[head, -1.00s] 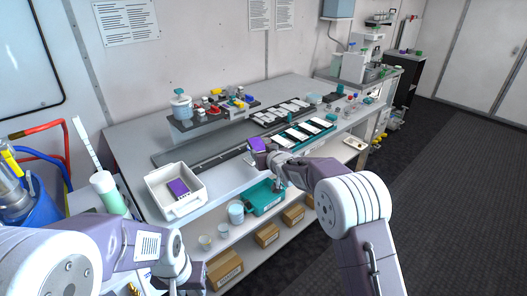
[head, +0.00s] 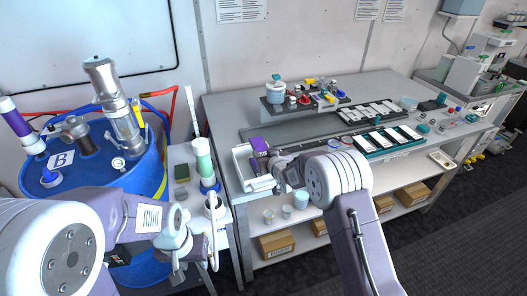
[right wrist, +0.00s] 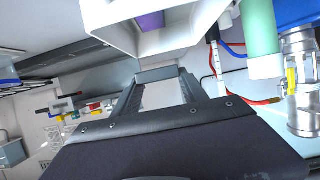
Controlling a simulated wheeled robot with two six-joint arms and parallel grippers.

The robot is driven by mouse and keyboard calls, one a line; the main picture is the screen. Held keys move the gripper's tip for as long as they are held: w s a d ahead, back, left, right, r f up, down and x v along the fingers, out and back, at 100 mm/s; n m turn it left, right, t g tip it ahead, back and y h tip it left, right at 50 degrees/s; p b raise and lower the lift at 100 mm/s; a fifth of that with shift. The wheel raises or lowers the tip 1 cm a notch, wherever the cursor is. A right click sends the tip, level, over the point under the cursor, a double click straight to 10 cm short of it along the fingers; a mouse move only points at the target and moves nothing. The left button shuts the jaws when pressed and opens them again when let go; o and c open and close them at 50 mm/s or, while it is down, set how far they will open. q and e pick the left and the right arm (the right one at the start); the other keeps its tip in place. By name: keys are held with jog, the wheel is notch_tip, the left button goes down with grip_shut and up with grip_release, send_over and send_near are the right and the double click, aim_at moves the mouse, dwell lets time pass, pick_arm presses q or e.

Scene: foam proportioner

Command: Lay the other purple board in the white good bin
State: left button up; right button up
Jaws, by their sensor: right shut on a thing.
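The white good bin (head: 242,166) stands at the left end of the bench, partly hidden by my right gripper and arm. My right gripper (head: 268,156) is shut on a purple board (head: 258,144), which is tilted and shows over the bin. In the right wrist view the jaws (right wrist: 160,85) are beside the white bin wall (right wrist: 185,35), and some purple (right wrist: 150,20) shows at the bin. The held board is not clear in that view. My left gripper (head: 188,258) is low at the left, away from the bin; its fingers are unclear.
A blue drum (head: 95,160) with a metal fitting stands left of the bench. A green and white cylinder (head: 204,165) stands between drum and bin. A dark raised shelf (head: 300,105) and a teal rack of white strips (head: 390,140) are further right on the bench.

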notch_tip(320, 180, down, 4)
jog(key=shift+f+b, duration=0.1)
jog(key=shift+b, duration=0.95)
jog(key=shift+f, duration=0.4)
jog(key=o, duration=1.5)
jog(key=shift+c, duration=0.2)
jog(key=b+v, duration=0.1)
jog(key=v, duration=0.8)
jog(key=shift+b, duration=0.4)
